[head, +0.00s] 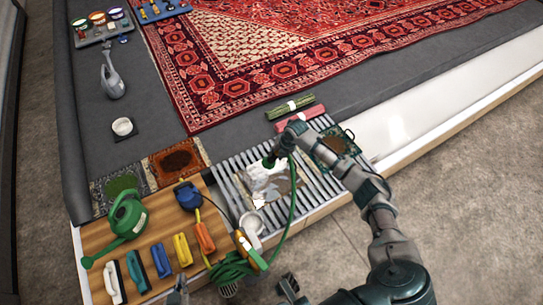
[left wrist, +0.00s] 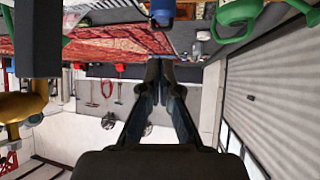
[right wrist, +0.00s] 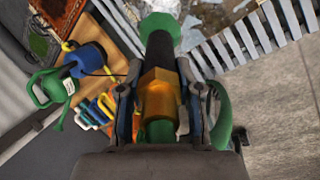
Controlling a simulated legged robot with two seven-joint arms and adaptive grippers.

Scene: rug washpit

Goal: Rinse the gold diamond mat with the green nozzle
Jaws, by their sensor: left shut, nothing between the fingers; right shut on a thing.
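My right gripper (head: 277,150) is shut on the green nozzle (head: 268,162), above the slatted grate. In the right wrist view the nozzle (right wrist: 158,92) shows a brass body and green head between the fingers. Its green hose (head: 292,205) hangs down to the wooden board. Below the nozzle, a mat (head: 282,187) lies flat on the grate, mostly covered by white and grey patches with some brown. Its gold diamond pattern cannot be made out. My left gripper (head: 179,293) is at the bottom edge, away from the mat; in the left wrist view its fingers (left wrist: 158,70) are shut and empty.
The grate (head: 310,205) has bare slats around the mat. A green-edged mat (head: 335,149) with a brown patch lies at its right. The wooden board (head: 160,235) holds a green watering can (head: 127,216), a blue tool and several coloured brushes. Two rolled mats lie behind.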

